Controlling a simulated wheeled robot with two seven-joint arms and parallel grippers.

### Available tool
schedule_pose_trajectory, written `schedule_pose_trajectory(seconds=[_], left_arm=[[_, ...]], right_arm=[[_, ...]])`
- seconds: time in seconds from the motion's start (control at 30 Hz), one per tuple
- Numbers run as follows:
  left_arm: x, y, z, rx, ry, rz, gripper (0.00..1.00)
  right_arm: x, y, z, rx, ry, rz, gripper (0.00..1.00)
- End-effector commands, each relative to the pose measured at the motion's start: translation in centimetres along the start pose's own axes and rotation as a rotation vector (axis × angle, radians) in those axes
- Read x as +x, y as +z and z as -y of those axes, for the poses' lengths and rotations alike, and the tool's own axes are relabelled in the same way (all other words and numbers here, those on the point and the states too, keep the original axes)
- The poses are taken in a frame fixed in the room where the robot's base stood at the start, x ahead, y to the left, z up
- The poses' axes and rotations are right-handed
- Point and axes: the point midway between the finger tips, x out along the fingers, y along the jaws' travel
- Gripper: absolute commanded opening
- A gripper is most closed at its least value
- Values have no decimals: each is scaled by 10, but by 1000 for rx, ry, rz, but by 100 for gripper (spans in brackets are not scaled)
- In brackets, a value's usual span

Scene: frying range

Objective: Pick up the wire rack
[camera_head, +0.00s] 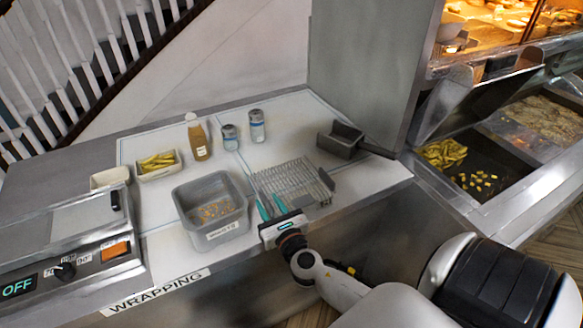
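The wire rack (298,180) is a grey metal grid lying on the white counter, right of a grey tub. My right gripper (270,204) reaches in from the bottom right to the rack's near left edge. Its two teal fingers are spread apart and point away from me, over or beside the rack's near left corner. I cannot tell whether they touch the wire. My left gripper is not in view.
The grey tub (213,229) with small pieces in it stands close left of the gripper. A dark grey scoop (341,139) lies behind the rack. Behind stand a sauce bottle (198,140), two shakers (257,127) and a tray of yellow strips (160,174). Fryer bays are at right.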

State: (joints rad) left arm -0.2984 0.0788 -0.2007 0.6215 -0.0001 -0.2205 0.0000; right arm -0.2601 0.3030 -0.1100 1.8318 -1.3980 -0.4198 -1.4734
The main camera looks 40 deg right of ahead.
Motion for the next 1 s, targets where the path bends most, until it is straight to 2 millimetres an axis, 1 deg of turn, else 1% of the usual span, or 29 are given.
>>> schedule_pose_trajectory(seconds=[0.03, 0.13, 0.4, 0.47, 0.6, 0.63, 1.0], left_arm=[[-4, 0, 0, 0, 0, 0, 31], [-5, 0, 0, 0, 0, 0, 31], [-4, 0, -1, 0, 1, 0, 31], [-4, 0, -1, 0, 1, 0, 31], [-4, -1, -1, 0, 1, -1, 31], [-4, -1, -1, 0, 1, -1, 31], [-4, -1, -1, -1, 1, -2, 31]], right_arm=[[8, -2, 0, 0, 1, -2, 35], [17, -1, 0, 0, 0, -1, 35], [19, 0, 0, 0, 0, 1, 35], [19, 0, 0, 0, 0, 1, 25], [19, 0, 0, 0, 0, 1, 2], [19, 0, 0, 0, 0, 0, 0], [19, 0, 0, 0, 0, 1, 0]])
